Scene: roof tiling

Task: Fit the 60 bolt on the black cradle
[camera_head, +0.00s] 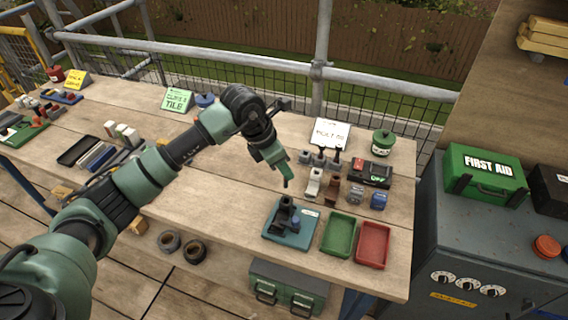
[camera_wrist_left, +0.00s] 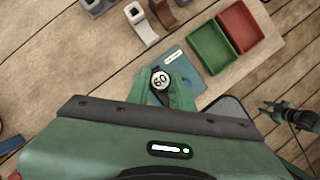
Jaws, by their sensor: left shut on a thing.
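My left gripper (camera_head: 286,182) points down above the teal board (camera_head: 272,234). In the left wrist view its green fingers (camera_wrist_left: 163,88) are shut on the bolt, whose round black head (camera_wrist_left: 160,79) reads "60". The bolt cannot be made out in the head view. The black cradle (camera_head: 286,208) stands on the teal board just below the fingertips.
A green tray (camera_head: 339,236) and a red tray (camera_head: 373,246) lie right of the board. Behind are a white block (camera_head: 314,184), a brown block (camera_head: 330,191), a blue piece (camera_head: 379,201), dark upright bolts (camera_head: 320,158) and a switch box (camera_head: 370,173).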

